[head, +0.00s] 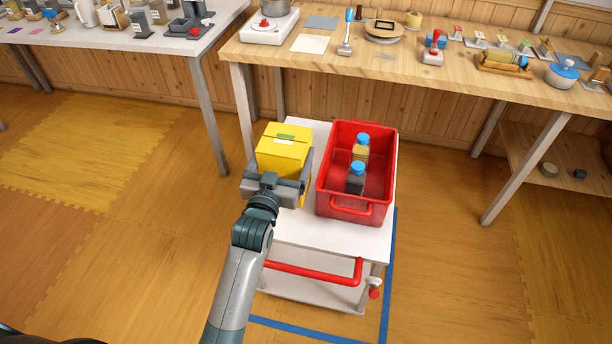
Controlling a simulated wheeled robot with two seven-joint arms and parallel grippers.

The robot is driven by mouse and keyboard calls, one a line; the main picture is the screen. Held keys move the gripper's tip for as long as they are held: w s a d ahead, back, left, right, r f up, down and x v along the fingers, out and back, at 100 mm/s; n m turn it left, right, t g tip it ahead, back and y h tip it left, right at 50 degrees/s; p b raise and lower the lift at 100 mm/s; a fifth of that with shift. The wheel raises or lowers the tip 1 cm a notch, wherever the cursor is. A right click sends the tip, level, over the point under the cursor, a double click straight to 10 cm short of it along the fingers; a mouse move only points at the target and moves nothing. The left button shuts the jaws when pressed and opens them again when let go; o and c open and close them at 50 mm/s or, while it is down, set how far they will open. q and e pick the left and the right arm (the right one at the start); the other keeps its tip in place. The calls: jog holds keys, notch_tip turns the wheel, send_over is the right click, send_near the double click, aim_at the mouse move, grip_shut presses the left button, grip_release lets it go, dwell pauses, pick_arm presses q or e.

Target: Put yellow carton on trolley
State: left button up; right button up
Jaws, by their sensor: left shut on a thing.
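The yellow carton (284,147) has a green label on its top. My left gripper (277,178) is shut on it, with a finger on either side. The carton is over the left part of the trolley's white top (300,232), left of a red crate. I cannot tell whether its underside touches the trolley top, because the gripper and the carton hide it. My right gripper does not show.
The red crate (347,208) on the trolley's right side holds two bottles with blue caps (361,147). A red handle (312,273) is at the trolley's front. A wooden table (400,68) with many items stands behind. Blue tape (388,270) marks the floor.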

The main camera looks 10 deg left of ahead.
pick_arm(q)
jog(key=shift+f, duration=2.45)
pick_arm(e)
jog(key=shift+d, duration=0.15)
pick_arm(q)
jog(key=shift+f, duration=0.45)
notch_tip(320, 180, down, 3)
jog(key=shift+r, duration=0.15)
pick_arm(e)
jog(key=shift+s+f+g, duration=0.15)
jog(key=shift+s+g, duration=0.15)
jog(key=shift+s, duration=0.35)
pick_arm(q)
jog(key=shift+f+b, duration=0.2)
jog(key=shift+b, duration=0.1)
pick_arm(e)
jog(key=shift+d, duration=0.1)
pick_arm(q)
jog(key=o, duration=1.6)
jog(key=shift+o, duration=0.2)
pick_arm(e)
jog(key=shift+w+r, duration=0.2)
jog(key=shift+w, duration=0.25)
